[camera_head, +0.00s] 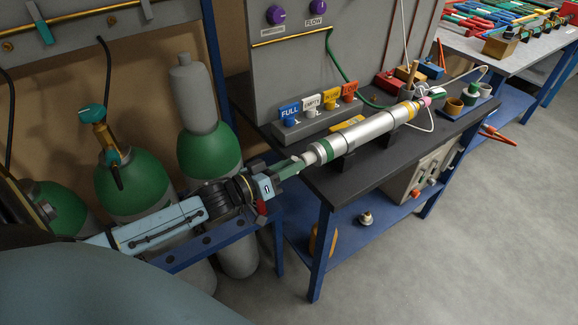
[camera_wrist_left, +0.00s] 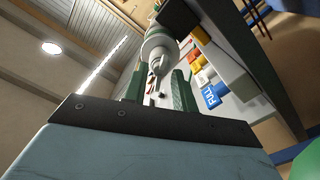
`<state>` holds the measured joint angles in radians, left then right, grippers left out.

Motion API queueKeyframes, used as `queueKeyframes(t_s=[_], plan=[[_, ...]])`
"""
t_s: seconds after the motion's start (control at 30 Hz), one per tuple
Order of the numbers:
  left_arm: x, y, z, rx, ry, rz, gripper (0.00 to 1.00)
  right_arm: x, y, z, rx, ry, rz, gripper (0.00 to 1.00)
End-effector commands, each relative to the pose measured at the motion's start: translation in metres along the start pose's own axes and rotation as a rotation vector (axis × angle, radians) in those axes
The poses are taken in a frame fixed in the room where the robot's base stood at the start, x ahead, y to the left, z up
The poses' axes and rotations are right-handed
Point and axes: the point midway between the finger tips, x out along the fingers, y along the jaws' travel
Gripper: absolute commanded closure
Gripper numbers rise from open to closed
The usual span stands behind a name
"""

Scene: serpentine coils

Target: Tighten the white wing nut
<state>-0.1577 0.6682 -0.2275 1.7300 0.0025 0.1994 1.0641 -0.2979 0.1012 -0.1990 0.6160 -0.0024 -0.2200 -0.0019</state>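A silver cylinder (camera_head: 372,128) with green and yellow bands lies on black supports on the dark bench. At its near left end is a small pale fitting, which looks like the white wing nut (camera_head: 297,159). In the left wrist view the wing nut (camera_wrist_left: 157,69) shows at the cylinder's end, beyond and between my fingers. My left gripper (camera_head: 290,168) points at this end from the left. Its two green fingers stand apart in the left wrist view (camera_wrist_left: 158,88), with a gap between them. Contact with the nut cannot be told. My right gripper is not in view.
Blue, white, yellow and orange tags (camera_head: 312,102) stand on a grey block behind the cylinder. Green gas bottles (camera_head: 130,183) stand at the left. Cups (camera_head: 454,107) are at the bench's far right. Another table (camera_head: 515,48) holds coloured tools. The floor at right is mostly clear.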

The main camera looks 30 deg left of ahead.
Motion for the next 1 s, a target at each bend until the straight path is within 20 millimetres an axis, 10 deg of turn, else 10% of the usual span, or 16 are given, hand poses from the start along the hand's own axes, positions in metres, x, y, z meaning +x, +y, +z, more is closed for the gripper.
queueKeyframes(t_s=[0.3,1.0], plan=[[0.0,0.0,0.0,-0.001,0.0,0.0,1.0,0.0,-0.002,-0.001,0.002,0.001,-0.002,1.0],[0.0,0.001,-0.002,0.26,0.0,-0.001,1.0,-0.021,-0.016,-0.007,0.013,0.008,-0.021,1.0]])
